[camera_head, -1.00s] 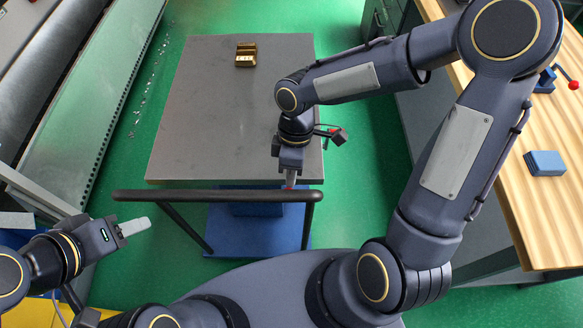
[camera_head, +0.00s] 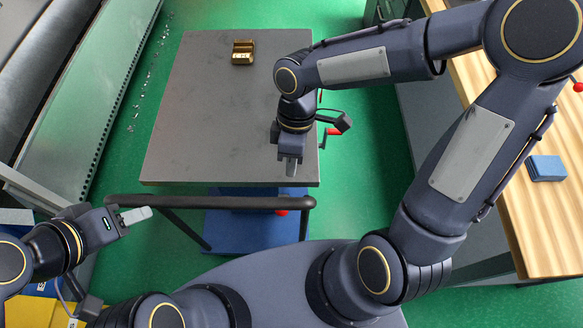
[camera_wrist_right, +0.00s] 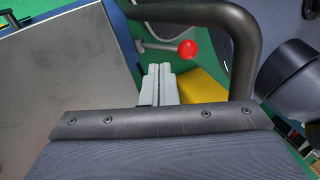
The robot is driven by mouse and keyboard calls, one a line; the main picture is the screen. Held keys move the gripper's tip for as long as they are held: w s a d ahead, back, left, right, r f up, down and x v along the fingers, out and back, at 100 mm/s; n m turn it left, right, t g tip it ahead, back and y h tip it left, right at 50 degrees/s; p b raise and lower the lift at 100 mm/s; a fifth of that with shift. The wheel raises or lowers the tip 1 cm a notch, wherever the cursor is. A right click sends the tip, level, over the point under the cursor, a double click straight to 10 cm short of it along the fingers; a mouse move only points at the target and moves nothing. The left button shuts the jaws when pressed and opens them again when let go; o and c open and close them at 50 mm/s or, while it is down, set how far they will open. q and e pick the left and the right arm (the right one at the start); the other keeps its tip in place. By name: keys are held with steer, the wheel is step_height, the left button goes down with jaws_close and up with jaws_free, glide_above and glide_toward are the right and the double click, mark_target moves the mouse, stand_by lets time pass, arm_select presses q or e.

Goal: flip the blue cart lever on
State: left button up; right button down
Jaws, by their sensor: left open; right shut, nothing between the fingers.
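The cart has a grey top (camera_head: 215,125), a blue base (camera_head: 255,228) and a black push bar (camera_head: 180,202). The lever's red knob (camera_head: 282,212) shows just on my side of the bar; in the right wrist view the red ball (camera_wrist_right: 188,48) sits on a grey rod (camera_wrist_right: 157,46). My right gripper (camera_head: 291,168) is shut and empty over the near right edge of the cart top, apart from the knob. Its fingertips (camera_wrist_right: 160,74) show below the rod in the wrist view. My left gripper (camera_head: 136,215) is open and empty, left of the bar.
A gold block (camera_head: 243,52) sits on the far part of the top. Another red handle (camera_head: 333,131) sticks out at the cart's right side. A wooden bench (camera_head: 525,215) with a blue box (camera_head: 546,168) stands at the right. Green floor (camera_head: 355,190) lies between.

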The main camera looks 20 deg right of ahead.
arm_select(q)
steer(key=shift+s+a, duration=0.3)
steer(key=shift+s, duration=0.05)
arm_select(e)
step_height(320, 180, up, 7)
steer(key=shift+s+r, duration=0.15)
steer(key=shift+s, duration=0.2)
steer(key=shift+a, duration=0.1)
arm_select(q)
step_height(320, 180, down, 9)
steer(key=b, duration=0.9)
arm_select(e)
steer(key=w+a+m+h, duration=0.2)
steer(key=w+a+m, duration=0.2)
steer(key=m, duration=1)
steer(key=shift+w+f+m, duration=0.3)
steer(key=shift+f, duration=0.15)
